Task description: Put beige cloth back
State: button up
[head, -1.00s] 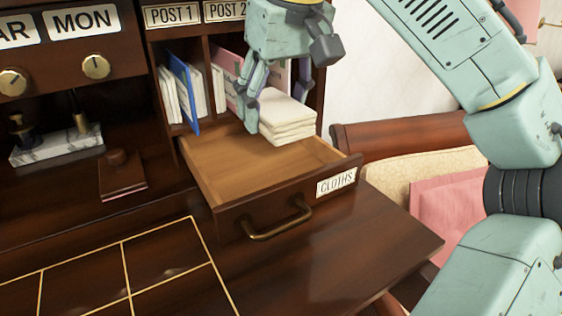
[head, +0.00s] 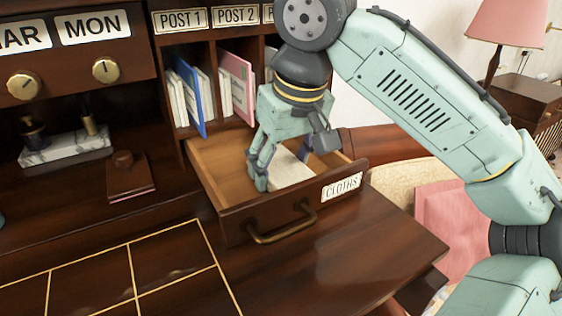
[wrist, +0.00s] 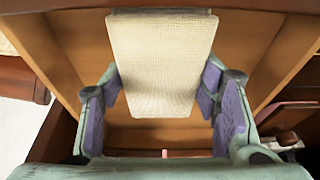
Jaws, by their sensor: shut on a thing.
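The beige cloth (head: 290,174) is a folded stack, low inside the open drawer (head: 222,160) labelled CLOTHS. My gripper (head: 292,168) reaches down into this drawer with one finger on each side of the cloth and is shut on it. In the wrist view the cloth (wrist: 160,65) lies between the purple-padded fingers (wrist: 162,95), with the wooden drawer walls around it. My fingers and the drawer front hide part of the cloth in the head view. Whether it touches the drawer floor cannot be told.
The drawer front carries a brass handle (head: 283,224). Post slots with a blue folder (head: 187,95) and a pink folder (head: 237,88) stand behind the drawer. A small dark box (head: 128,178) and a marble stand (head: 66,147) are at left. The desk top before the drawer is clear.

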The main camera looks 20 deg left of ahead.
jog(key=o, duration=1.1)
jog(key=shift+f, duration=0.1)
jog(key=v, duration=1.2)
